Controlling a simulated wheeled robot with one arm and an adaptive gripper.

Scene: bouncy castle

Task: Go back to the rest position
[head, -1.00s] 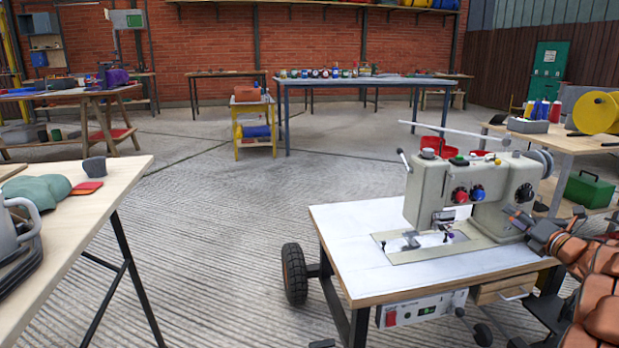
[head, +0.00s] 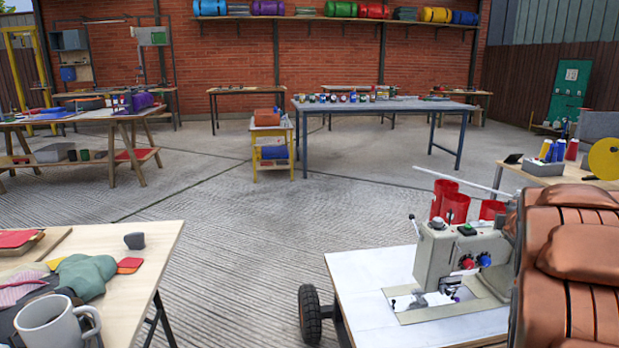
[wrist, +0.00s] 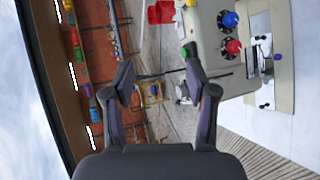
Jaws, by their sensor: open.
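My gripper (wrist: 157,80) shows in the wrist view with its two dark fingers spread apart and nothing between them. In the head view my copper-coloured arm fills the right edge and the gripper itself is not visible. The sewing machine (head: 446,255) stands on a white-topped wheeled table (head: 372,285) at the lower right. In the wrist view the sewing machine (wrist: 224,50) appears turned sideways, right of the fingers and apart from their tips. My arm hides the machine's right part in the head view.
A wooden table (head: 150,262) with a grey mug (head: 55,322) and cloth pieces is at lower left. A blue-legged table (head: 400,104) with several small jars and a yellow cart (head: 256,128) stand farther back. The concrete floor between them is clear.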

